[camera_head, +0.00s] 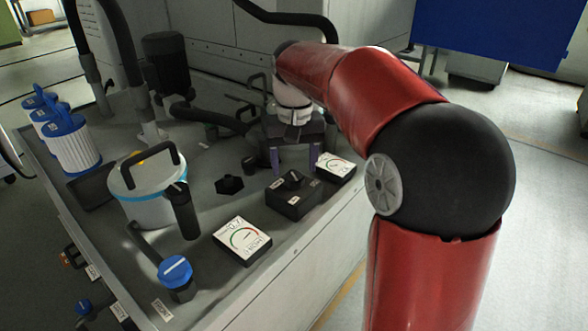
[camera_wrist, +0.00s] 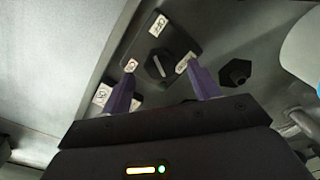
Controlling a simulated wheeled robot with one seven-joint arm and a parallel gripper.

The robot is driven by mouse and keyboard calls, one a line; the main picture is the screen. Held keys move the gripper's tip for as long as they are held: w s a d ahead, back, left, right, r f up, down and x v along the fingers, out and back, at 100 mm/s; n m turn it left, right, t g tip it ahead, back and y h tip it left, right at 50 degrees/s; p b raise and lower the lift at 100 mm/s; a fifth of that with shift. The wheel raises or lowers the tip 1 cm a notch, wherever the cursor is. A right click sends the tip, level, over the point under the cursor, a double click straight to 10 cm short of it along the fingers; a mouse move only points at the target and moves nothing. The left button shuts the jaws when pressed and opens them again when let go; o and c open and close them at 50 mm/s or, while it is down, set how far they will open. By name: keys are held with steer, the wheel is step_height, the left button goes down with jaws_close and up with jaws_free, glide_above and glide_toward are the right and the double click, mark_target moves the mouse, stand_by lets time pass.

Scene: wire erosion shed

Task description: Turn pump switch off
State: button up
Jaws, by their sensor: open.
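The pump switch is most likely the black box (camera_head: 291,205) with a rotary knob (camera_head: 293,178) on top, standing on the grey machine top between two gauges. In the wrist view the knob (camera_wrist: 158,66) lies between the purple fingers, with small white labels around it. My gripper (camera_head: 295,164) is open and points down, a little behind the box in the head view. Its fingertips (camera_wrist: 162,70) appear either side of the knob, apart from it.
One gauge (camera_head: 242,240) lies front left of the box and another gauge (camera_head: 336,168) behind right. A black hex knob (camera_head: 229,185) stands to the left. A white canister (camera_head: 150,192) with a black handle, a blue-capped valve (camera_head: 175,273) and blue-white filters (camera_head: 70,147) stand farther left.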

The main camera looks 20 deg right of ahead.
mark_target(294, 177)
step_height(294, 177, up, 5)
steer(key=shift+r, duration=0.15)
steer(key=shift+s, duration=0.2)
steer(key=s+f+t, duration=0.2)
steer(key=s+f, duration=0.2)
steer(key=s, duration=0.7)
steer(key=s+f+t, duration=0.3)
steer(key=s+f, duration=0.2)
steer(key=s, duration=0.6)
steer(key=shift+d+n+t, duration=0.25)
steer(key=shift+n+t, duration=0.05)
steer(key=shift+n, duration=0.1)
stand_by(0.5)
